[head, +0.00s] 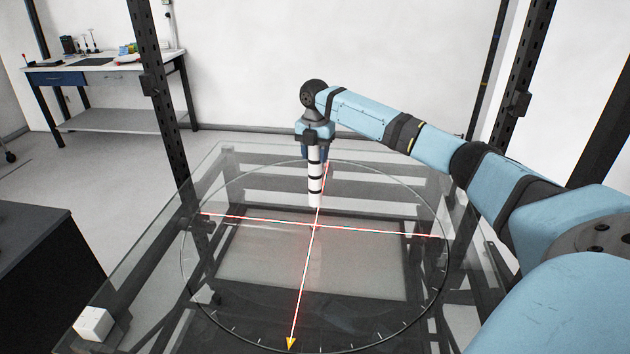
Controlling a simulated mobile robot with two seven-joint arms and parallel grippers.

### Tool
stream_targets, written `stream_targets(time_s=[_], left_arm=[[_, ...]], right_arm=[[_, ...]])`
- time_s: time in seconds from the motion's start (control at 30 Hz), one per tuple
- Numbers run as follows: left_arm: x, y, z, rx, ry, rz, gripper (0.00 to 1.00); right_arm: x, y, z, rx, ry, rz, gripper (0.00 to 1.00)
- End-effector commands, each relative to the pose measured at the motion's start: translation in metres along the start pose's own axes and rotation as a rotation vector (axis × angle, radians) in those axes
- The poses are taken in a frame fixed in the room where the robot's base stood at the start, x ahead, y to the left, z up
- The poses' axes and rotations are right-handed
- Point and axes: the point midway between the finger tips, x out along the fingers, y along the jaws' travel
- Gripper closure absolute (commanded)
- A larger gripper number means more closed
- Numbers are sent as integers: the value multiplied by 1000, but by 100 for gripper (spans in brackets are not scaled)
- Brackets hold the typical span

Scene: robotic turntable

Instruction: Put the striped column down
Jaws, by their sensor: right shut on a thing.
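The striped column (315,183) is white with dark bands and stands upright near the middle of the round glass turntable (260,255). My right gripper (314,146) is shut on its upper part from above. The column's lower end is at or just above the glass, a little behind the crossing of the red-and-white lines; I cannot tell whether it touches. My left gripper is not in view.
A white cube (93,323) sits at the near left corner of the glass table. A yellow arrow tip (290,343) marks the near end of one line. Dark posts (160,100) rise at the sides. The glass around the column is clear.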

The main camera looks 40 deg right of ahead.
Motion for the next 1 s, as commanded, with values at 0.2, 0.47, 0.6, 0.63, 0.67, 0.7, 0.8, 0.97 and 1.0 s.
stream_targets(time_s=[0.2, 0.47, 0.6, 0.63, 0.67, 0.7, 0.8, 0.97, 1.0], left_arm=[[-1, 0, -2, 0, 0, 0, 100], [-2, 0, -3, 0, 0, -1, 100], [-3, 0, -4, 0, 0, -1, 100], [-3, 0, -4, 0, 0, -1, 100], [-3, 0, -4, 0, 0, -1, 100], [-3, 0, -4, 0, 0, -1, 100], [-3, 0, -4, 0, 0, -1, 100], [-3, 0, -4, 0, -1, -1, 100], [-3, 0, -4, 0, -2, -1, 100]], right_arm=[[37, 0, 0, -1, 1, 0, 100], [59, 0, -1, -1, 1, -1, 100], [80, 0, -1, 1, 1, -1, 100], [83, 0, -1, 1, 1, 0, 100], [85, 0, -1, 1, 0, 1, 100], [86, 0, 0, 0, 0, 1, 100], [86, 0, 0, 0, 0, 2, 100], [87, 0, -1, 0, 0, 1, 100], [88, 0, -1, 0, 0, 1, 100]])
